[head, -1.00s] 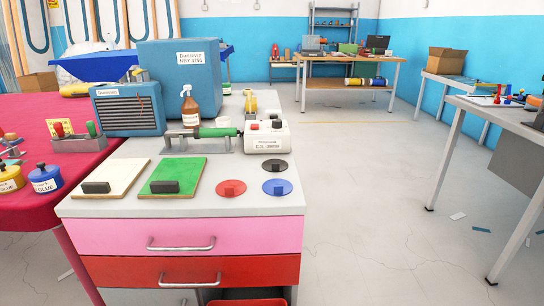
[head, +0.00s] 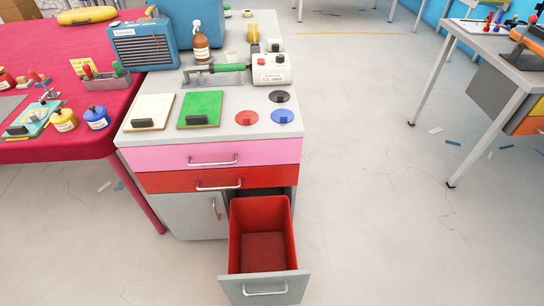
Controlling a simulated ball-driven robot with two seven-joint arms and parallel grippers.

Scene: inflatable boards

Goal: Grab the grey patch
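I see no clearly grey round patch. Three round patches with small tabs lie on the right front of the cabinet top (head: 236,131): a black patch (head: 287,97), a red patch (head: 240,118) and a blue patch (head: 290,118). The pulled-out bottom drawer (head: 265,283) is red inside and looks empty. Neither of my grippers is in view.
A white board (head: 156,107) and a green board (head: 206,104) lie left of the patches. A white machine (head: 272,72) stands behind them. A red-covered table (head: 110,145) adjoins at left.

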